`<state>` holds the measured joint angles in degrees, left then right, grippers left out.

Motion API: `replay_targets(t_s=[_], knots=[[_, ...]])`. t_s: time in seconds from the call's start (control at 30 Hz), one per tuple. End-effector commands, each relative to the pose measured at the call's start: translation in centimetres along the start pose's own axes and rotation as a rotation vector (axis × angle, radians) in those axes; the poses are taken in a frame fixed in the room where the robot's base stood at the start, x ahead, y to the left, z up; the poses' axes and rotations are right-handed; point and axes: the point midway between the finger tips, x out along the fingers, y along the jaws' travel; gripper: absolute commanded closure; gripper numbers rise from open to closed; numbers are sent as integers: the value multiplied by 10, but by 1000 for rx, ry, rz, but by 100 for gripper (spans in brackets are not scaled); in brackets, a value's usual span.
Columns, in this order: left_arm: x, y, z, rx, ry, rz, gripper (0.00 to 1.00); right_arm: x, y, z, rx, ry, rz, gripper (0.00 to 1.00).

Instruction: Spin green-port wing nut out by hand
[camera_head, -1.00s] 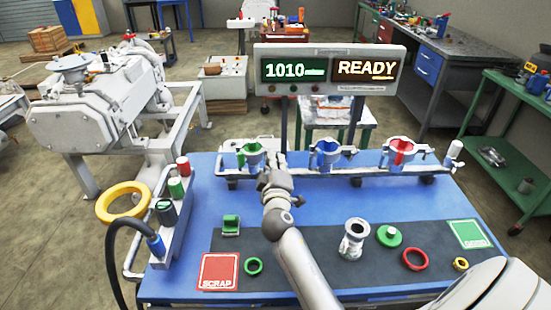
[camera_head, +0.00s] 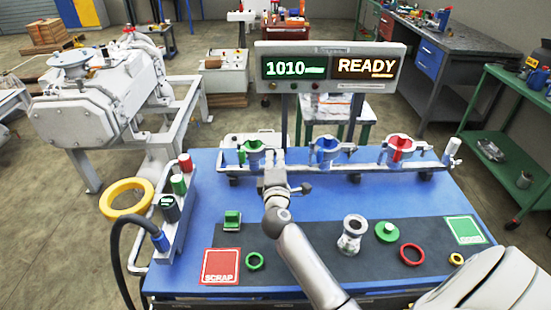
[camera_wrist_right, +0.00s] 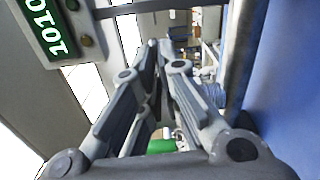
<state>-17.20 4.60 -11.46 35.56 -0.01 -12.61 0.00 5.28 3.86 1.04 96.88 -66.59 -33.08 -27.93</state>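The green port (camera_head: 252,152) is a green-lined clamp at the left end of the pipe along the table's back edge. My right gripper (camera_head: 270,165) is just in front of its right side, where a small grey part shows. I cannot make out the wing nut clearly; the gripper partly covers that spot. In the right wrist view the right gripper's fingers (camera_wrist_right: 160,55) run close together toward their tips, and whether anything is between them is unclear. A green part (camera_wrist_right: 162,146) shows low between the finger links. My left gripper is out of view.
Blue (camera_head: 328,150) and red (camera_head: 400,150) ports stand right along the pipe. The display (camera_head: 330,68) above reads 1010 and READY. A metal fitting (camera_head: 352,236), green cap (camera_head: 387,232) and red ring (camera_head: 412,254) lie on the dark mat. Red, green and black-topped cylinders stand at left.

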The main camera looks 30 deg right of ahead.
Motion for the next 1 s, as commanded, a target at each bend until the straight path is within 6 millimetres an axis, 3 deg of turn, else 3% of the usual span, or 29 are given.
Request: replay_targets(t_s=[0.33, 0.4, 0.53, 0.83, 1.0], knots=[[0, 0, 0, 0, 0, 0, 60, 2, 6, 0, -1, 0, 11, 100], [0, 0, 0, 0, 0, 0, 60, 2, 6, 0, 0, 0, 11, 87], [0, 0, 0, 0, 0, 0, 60, 2, 5, 0, 0, 0, 9, 73], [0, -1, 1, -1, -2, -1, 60, 0, 2, 0, 0, 0, 3, 73], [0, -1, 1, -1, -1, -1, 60, -18, 0, -1, 1, 2, 1, 73]])
